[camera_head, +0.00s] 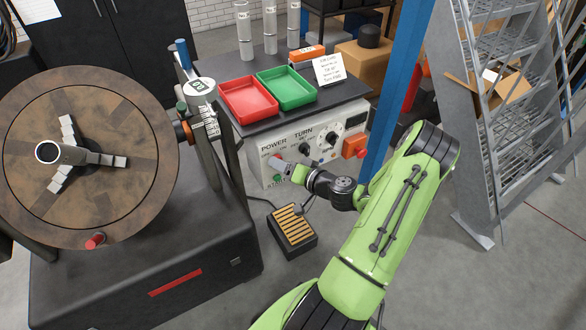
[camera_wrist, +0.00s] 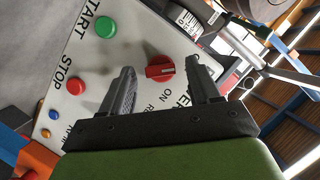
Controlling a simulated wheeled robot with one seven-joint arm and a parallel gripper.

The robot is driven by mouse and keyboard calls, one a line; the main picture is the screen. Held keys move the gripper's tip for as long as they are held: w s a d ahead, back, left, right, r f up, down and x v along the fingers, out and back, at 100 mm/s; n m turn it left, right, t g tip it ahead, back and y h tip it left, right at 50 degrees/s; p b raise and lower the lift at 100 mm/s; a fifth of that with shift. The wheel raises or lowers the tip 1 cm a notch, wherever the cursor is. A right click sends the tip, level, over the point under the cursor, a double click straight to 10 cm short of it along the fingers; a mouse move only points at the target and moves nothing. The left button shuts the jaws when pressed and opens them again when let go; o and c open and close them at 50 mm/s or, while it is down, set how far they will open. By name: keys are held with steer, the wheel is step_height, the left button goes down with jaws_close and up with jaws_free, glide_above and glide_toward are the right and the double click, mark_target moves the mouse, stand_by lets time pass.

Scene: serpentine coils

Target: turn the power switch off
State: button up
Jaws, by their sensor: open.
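The power switch is a red rotary knob (camera_wrist: 160,70) on a white control panel (camera_wrist: 130,60), with the letters "ER" and the word "ON" visible near it. In the wrist view it lies between the two fingers of my gripper (camera_wrist: 162,74). The fingers are apart, one on each side, and I cannot tell whether either touches the knob. In the head view my gripper (camera_head: 283,166) is at the left part of the panel (camera_head: 335,125), just below the word "POWER", and largely hides the knob.
A green START button (camera_wrist: 106,29) and a red STOP button (camera_wrist: 76,86) are near the knob. Red (camera_head: 248,99) and green (camera_head: 286,88) trays stand on top. A blue post (camera_head: 398,85) rises beside my arm. A slatted pedal (camera_head: 292,228) lies below; a large disc (camera_head: 90,140) stands left.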

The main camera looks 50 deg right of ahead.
steer(key=p+v, duration=0.1)
steer(key=v, duration=1.4)
steer(key=shift+s, duration=0.2)
steer(key=shift+r, duration=0.1)
steer(key=w+a+r+n+g+y+p, duration=0.25)
steer(key=a+r+n+g, duration=0.2)
steer(key=a, duration=0.35)
steer(key=w+a+r+n+g+y+p, duration=0.1)
steer(key=w+a+r+n+g+y, duration=0.15)
steer(key=a+n+g, duration=0.4)
steer(key=s+a+r+h+p, duration=0.1)
steer(key=s+a+r, duration=0.2)
steer(key=r, duration=0.3)
steer(key=s+a+r+m+t+h+p, duration=0.1)
steer(key=s+a+r+h+p, duration=0.1)
steer(key=a+r, duration=0.3)
steer(key=s+a+r+h+p, duration=0.1)
steer(key=s+a+r+h, duration=0.1)
steer(key=s+a+r, duration=0.2)
step_height(320, 180, up, 3)
steer(key=shift+m+t+p, duration=0.3)
steer(key=shift+t, duration=0.1)
steer(key=shift+s+a, duration=0.15)
